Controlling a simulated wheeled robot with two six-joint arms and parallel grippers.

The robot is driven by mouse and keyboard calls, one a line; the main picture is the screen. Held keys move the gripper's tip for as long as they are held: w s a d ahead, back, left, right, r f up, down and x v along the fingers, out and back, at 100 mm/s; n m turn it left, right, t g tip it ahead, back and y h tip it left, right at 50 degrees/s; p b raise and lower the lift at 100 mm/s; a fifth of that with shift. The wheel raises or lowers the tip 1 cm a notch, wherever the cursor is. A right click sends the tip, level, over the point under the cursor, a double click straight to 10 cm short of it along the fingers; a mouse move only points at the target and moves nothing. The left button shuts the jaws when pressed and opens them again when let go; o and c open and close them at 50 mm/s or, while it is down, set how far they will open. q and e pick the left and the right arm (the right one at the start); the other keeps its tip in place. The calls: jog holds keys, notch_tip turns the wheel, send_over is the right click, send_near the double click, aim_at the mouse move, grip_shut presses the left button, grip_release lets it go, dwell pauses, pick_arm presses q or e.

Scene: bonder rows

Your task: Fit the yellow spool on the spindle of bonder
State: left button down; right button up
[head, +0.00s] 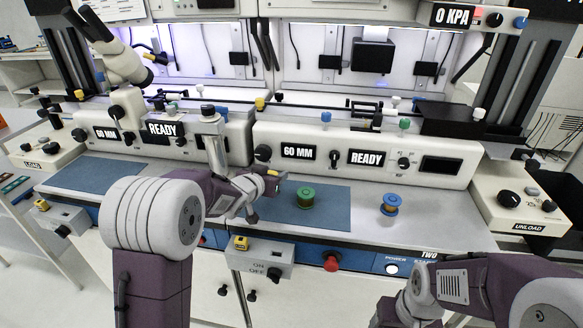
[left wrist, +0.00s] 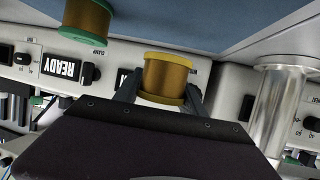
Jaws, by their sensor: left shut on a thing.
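The yellow spool (left wrist: 166,76) has yellow flanges and copper-coloured wire. In the left wrist view it sits between the two fingers of my left gripper (left wrist: 163,97), which is shut on it. In the head view my left gripper (head: 272,184) holds it above the work surface, left of the green spool; only a sliver of yellow shows there. Two white bonder units stand in a row, the left one (head: 190,132) and the right one (head: 375,150), both with READY displays. I cannot clearly pick out a spindle. My right arm enters at the lower right; its fingertips are not seen.
A green spool (head: 306,197) stands on the blue mat (head: 335,208), and a blue spool (head: 390,205) stands on the bare worktop to its right. A shiny metal post (head: 214,140) rises close behind my left arm. A red button (head: 331,262) is on the front edge.

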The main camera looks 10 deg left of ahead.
pick_arm(q)
jog(key=shift+w+a+f, duration=0.15)
jog(key=shift+a+f, duration=0.15)
jog(key=shift+a, duration=0.2)
jog(key=shift+w+a+f, duration=0.1)
jog(key=shift+a+f, duration=0.2)
jog(key=shift+a, duration=0.2)
jog(key=shift+d+f+b, duration=0.15)
jog(key=shift+f+b, duration=0.2)
jog(key=shift+f, duration=0.5)
jog(key=shift+d+f+b, duration=0.15)
jog(key=shift+f+b, duration=0.15)
jog(key=shift+f, duration=0.5)
jog(key=shift+f, duration=0.2)
jog(key=c, duration=0.7)
grip_release()
jog(key=shift+o, duration=0.2)
jog(key=shift+s+b, duration=0.15)
jog(key=shift+b, duration=0.15)
jog(key=p+v, duration=0.1)
jog(key=v, duration=0.8)
jog(key=shift+a+p, duration=0.15)
jog(key=shift+p, duration=0.25)
